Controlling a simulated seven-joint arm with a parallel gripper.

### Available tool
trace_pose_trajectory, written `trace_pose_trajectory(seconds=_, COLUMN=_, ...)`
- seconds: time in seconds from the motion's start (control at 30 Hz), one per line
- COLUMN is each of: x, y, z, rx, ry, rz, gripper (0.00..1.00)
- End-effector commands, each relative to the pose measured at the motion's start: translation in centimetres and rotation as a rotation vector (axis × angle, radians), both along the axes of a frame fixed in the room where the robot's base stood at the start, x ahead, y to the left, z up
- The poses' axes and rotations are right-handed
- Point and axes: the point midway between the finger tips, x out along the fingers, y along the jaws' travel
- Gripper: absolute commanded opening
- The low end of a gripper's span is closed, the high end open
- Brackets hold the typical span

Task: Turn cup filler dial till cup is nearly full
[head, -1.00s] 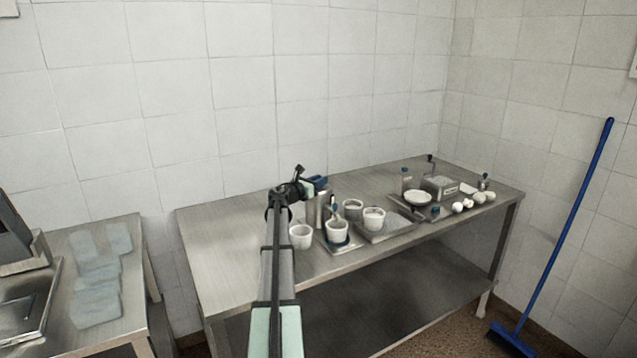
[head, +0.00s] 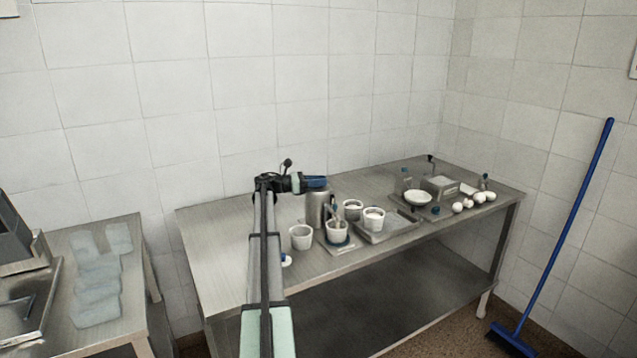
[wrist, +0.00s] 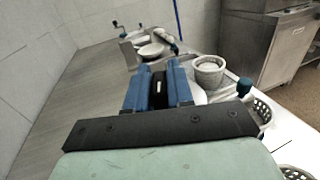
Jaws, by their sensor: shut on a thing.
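The cup filler looks to be the steel cylinder (head: 317,208) on the long steel table. My gripper (head: 318,182) reaches over its top from the left, with blue fingers. In the wrist view the two blue fingers (wrist: 158,88) are shut on a dark piece between them, which looks like the filler dial. A white perforated cup (head: 336,232) stands on a small tray right in front of the cylinder. I cannot tell how full this cup is, and the filler's outlet is not clear.
More white cups stand beside it: one at left (head: 301,237), one behind (head: 353,209) and one on a larger tray (head: 374,219). A bowl (head: 418,198), a steel box (head: 439,187) and several white round things lie farther right. The table's left end is clear.

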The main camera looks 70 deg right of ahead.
Motion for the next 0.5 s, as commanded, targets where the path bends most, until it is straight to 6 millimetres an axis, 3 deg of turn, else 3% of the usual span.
trace_pose_trajectory(seconds=0.5, x=0.07, y=-0.19, z=-0.29, rx=0.004, ry=-0.005, rz=-0.366, gripper=0.0)
